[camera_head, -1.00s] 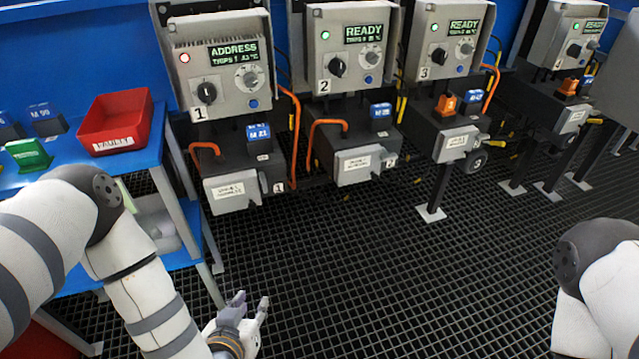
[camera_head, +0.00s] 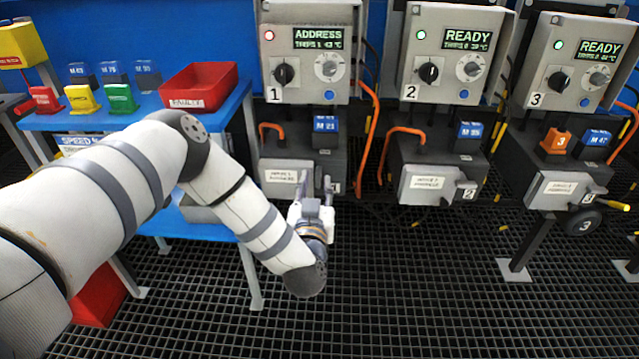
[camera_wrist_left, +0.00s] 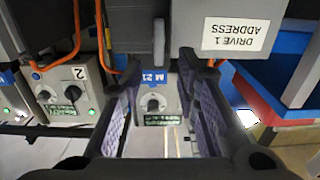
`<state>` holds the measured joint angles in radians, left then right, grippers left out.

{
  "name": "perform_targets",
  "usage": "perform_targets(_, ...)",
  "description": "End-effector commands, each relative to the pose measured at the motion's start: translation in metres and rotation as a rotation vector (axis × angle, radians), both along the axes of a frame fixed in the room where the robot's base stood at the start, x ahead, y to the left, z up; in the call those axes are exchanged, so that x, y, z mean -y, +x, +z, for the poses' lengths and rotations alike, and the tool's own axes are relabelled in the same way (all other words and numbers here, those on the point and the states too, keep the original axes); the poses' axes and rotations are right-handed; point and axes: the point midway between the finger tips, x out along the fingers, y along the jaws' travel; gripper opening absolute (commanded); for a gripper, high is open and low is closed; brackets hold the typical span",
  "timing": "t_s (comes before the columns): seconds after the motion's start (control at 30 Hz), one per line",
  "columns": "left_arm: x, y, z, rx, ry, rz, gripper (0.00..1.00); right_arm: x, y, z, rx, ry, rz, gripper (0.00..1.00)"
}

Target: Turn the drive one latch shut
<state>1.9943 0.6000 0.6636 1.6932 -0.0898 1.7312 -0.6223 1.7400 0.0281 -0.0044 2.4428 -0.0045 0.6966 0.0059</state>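Drive one (camera_head: 312,62) has a red light and a display reading ADDRESS. Below it, the dark box (camera_head: 292,147) carries a light grey cover (camera_head: 283,180) labelled "DRIVE 1 ADDRESS". My left gripper (camera_head: 316,188) is in front of the cover's right end and hides the latch in the head view. In the left wrist view the latch (camera_wrist_left: 159,42) is a grey bar beside the labelled cover (camera_wrist_left: 232,34). It appears between the lines of the two spread fingers (camera_wrist_left: 163,105), which are open and empty. Contact with the latch cannot be made out. My right gripper is not in view.
A blue module (camera_head: 325,132) and an orange cable (camera_head: 271,128) stand on the box. Drive two (camera_head: 450,55) and drive three (camera_head: 572,62) are to the right. A blue table (camera_head: 243,100) with a red bin (camera_head: 200,86) is at left. The grated floor in front is clear.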

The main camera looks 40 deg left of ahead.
Motion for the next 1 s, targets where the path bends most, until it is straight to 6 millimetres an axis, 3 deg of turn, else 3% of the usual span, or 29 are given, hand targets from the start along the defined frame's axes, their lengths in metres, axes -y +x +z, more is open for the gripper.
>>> perform_targets(0.2,-0.014,0.023,-0.001,-0.002,0.0,0.0,0.29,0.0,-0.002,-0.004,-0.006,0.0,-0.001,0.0)
perform_targets(0.47,-0.015,0.025,0.0,-0.002,0.0,-0.001,0.29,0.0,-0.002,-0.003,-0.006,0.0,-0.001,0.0)
perform_targets(0.6,-0.015,0.025,0.0,-0.002,0.0,-0.001,0.02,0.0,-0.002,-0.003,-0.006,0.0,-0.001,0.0)
perform_targets(0.63,-0.015,0.025,-0.001,-0.002,0.0,-0.002,0.0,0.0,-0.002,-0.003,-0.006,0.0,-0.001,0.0)
perform_targets(1.0,-0.015,0.024,0.0,0.011,-0.022,-0.002,0.0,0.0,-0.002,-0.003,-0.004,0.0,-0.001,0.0)
